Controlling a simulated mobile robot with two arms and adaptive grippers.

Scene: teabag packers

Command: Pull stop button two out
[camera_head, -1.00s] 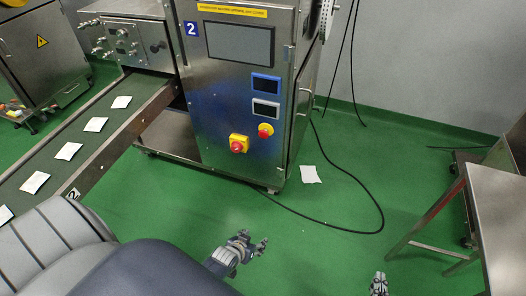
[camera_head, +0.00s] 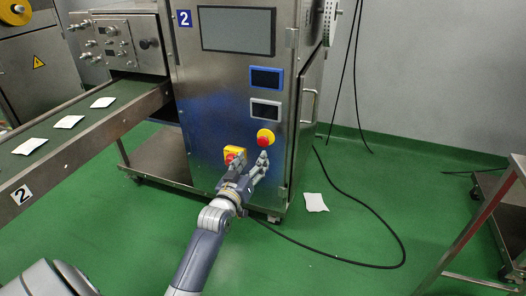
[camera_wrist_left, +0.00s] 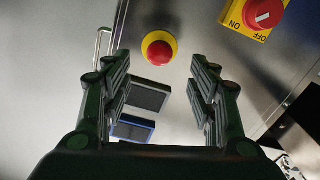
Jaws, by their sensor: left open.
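Stop button two (camera_head: 264,139) is a red mushroom knob on a round yellow base, on the front of the steel machine marked 2 (camera_head: 210,100). My left gripper (camera_head: 250,168) is open and empty, just below and in front of the button, fingers pointing at the panel. In the left wrist view the button (camera_wrist_left: 158,48) shows beyond the fingertips, between the lines of the two open fingers (camera_wrist_left: 162,80). It looks apart from both fingers. My right gripper is not in view.
A red rotary switch on a yellow square plate (camera_head: 231,150) sits left of the button, partly behind my left gripper; its ON and OFF marks show in the wrist view (camera_wrist_left: 264,14). Screens are above. A conveyor (camera_head: 80,150) stands left. A cable (camera_head: 370,263) lies on the floor.

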